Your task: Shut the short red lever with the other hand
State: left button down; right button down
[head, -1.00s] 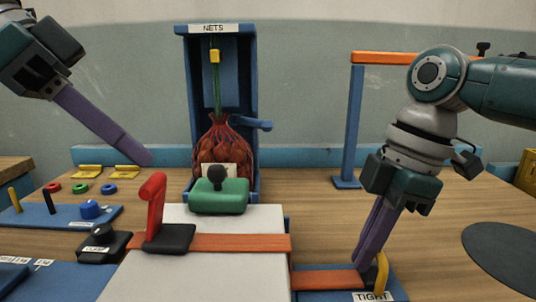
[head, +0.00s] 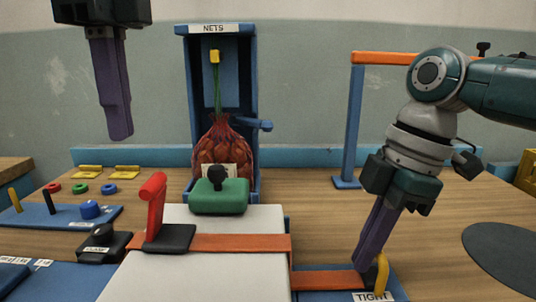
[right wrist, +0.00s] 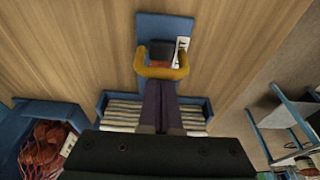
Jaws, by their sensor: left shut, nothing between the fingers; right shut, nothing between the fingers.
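The short red lever (head: 154,208) stands up, leaning slightly, from a black base (head: 168,238) on the orange strap (head: 240,243). The strap crosses a pale block (head: 200,275) and runs right to the blue plate labelled TIGHT (head: 392,288). My left gripper (head: 121,136) is shut and empty, pointing down in the air above and left of the lever, apart from it. My right gripper (head: 362,265) is shut with nothing between its fingers, its tips down beside the yellow handle (head: 382,272). In the right wrist view the yellow handle (right wrist: 160,72) curves around the fingertips; contact is unclear.
A green block with a black knob (head: 218,195) stands behind the lever. Behind it, a red net sack (head: 222,145) hangs in the blue NETS stand (head: 250,80). A black clamp piece (head: 103,243) lies left of the lever. A blue post with an orange bar (head: 355,120) stands right.

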pick_arm(q)
jog(key=shift+f, duration=3.2)
pick_arm(e)
jog(key=shift+d, duration=0.1)
pick_arm(q)
jog(key=shift+d, duration=0.15)
